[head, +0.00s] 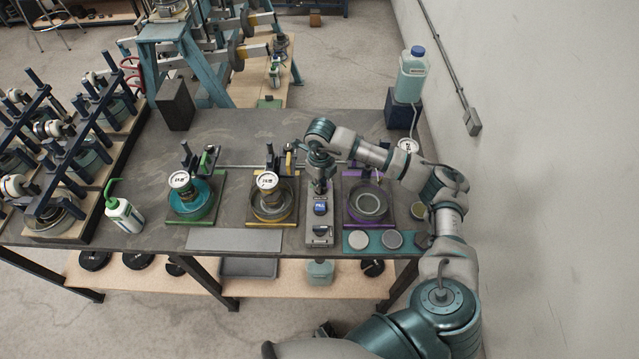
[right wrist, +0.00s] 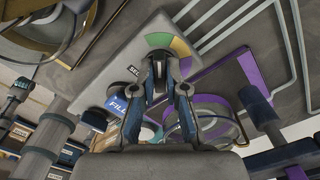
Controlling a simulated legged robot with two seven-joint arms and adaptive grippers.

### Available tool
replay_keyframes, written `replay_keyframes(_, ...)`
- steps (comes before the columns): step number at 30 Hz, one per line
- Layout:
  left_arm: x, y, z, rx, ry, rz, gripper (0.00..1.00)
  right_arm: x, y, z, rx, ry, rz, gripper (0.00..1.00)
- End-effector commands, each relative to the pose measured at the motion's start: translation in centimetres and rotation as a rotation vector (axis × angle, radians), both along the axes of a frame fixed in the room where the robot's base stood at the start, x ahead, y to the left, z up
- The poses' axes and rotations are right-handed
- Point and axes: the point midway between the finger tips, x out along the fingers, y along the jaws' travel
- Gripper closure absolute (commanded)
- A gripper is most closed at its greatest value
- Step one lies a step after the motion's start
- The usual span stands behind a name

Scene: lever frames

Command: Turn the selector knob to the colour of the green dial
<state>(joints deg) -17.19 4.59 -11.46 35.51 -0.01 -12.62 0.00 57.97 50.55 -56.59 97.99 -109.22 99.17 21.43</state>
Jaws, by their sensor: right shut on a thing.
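In the right wrist view, my right gripper (right wrist: 160,82) is shut on the dark selector knob (right wrist: 159,62). A coloured arc (right wrist: 168,43) beside the knob shows green, yellow-orange and purple parts. The fingers hide most of the knob, so I cannot tell where it points. The white round dial (head: 179,179) stands over the teal pot on the green-edged mat (head: 211,211). My left gripper is not in view.
A yellow-edged station (head: 250,218) with a white dial (head: 267,181) stands left of the panel. A purple-edged station (head: 390,211) stands close on its right. A white bottle (head: 124,216) is at the left. A grey plate (head: 234,240) lies bare at the front.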

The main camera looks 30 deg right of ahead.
Motion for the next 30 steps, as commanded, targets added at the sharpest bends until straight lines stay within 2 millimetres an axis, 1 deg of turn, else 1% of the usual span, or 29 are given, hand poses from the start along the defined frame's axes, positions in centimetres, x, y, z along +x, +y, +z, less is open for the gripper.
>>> replay_keyframes(11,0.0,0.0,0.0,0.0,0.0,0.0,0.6,-0.1,-0.2,0.0,-0.004,0.005,0.001,1.0)
replay_keyframes(12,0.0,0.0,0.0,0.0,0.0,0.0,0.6,-0.1,-0.2,0.0,-0.004,0.005,0.001,0.78)
replay_keyframes(14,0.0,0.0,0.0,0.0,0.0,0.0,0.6,-0.1,-0.2,0.0,-0.003,0.004,0.001,0.63)
replay_keyframes(22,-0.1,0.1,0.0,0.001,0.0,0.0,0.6,0.0,-0.1,0.0,-0.002,0.002,0.001,0.62)
replay_keyframes(24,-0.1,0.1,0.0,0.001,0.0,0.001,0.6,0.1,-0.1,0.3,-0.001,0.001,0.001,0.62)
replay_keyframes(26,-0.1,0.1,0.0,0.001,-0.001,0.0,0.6,0.1,0.0,0.8,-0.001,0.0,0.001,0.62)
replay_keyframes(29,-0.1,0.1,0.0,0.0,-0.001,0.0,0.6,0.1,-0.1,2.5,-0.002,-0.004,0.0,0.62)
replay_keyframes(30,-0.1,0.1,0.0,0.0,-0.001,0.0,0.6,0.1,0.0,3.3,-0.001,-0.003,0.001,0.62)
